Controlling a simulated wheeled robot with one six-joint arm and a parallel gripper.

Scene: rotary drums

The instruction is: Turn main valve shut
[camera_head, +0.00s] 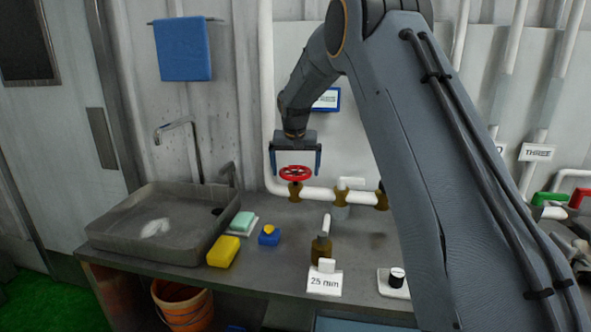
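The main valve appears to be the red handwheel (295,173) on a brass body, set in the white pipe along the back of the counter. My gripper (295,174) points down over the handwheel, with one finger at its left and one at its right. The fingers are spread wide and gaps show between them and the wheel rim. I cannot tell how deep the fingertips sit relative to the wheel. My arm comes in from the upper right and hides part of the wall and counter.
A sink (165,222) fills the counter's left. A yellow sponge (223,251), a blue item (269,236) and a brass fitting (321,248) with a "25 mm" card (324,282) stand in front of the pipe. A black knob (396,277) and green and red handles (548,198) are at right.

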